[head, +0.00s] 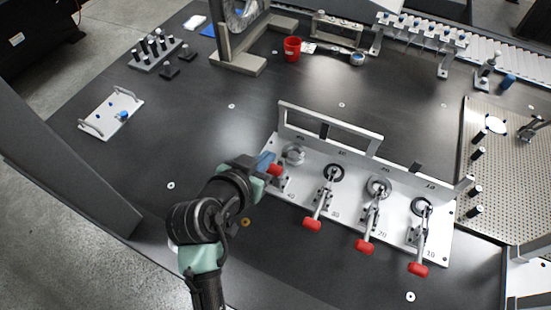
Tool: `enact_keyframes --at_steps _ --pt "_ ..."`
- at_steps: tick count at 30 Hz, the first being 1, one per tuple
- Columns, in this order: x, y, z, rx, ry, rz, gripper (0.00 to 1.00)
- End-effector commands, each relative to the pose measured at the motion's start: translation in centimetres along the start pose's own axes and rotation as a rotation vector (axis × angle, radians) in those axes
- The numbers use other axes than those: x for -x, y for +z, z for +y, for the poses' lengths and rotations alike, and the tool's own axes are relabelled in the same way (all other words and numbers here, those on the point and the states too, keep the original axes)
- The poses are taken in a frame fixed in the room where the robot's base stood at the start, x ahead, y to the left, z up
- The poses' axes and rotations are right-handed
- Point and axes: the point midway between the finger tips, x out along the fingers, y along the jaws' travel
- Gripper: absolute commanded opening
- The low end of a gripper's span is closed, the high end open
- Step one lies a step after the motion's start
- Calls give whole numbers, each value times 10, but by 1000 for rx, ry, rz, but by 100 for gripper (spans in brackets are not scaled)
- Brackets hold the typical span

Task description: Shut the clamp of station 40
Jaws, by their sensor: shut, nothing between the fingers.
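The white fixture plate (323,194) has a row of clamp stations. The label 40 shows at its left end. The clamp of station 40 has a red handle grip (275,170), which stands near my fingers, partly hidden by my gripper. The grey ring part (293,153) of that station shows with no clamp arm seen across it. My gripper (267,161), with blue fingertips, is shut and empty, right beside the red grip. I cannot tell whether they touch.
The red-handled clamps of station 30 (312,225), station 20 (365,247) and station 10 (418,269) lie with handles toward the front. A grey rail frame (330,120) stands behind the plate. The dark table at left is mostly clear.

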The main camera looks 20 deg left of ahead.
Motion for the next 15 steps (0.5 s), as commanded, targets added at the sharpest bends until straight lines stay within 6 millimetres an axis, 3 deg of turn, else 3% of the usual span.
enact_keyframes --at_steps 12,15 --pt "-77 -2 1 -3 1 0 0" --pt "-87 2 0 0 -2 -2 0"
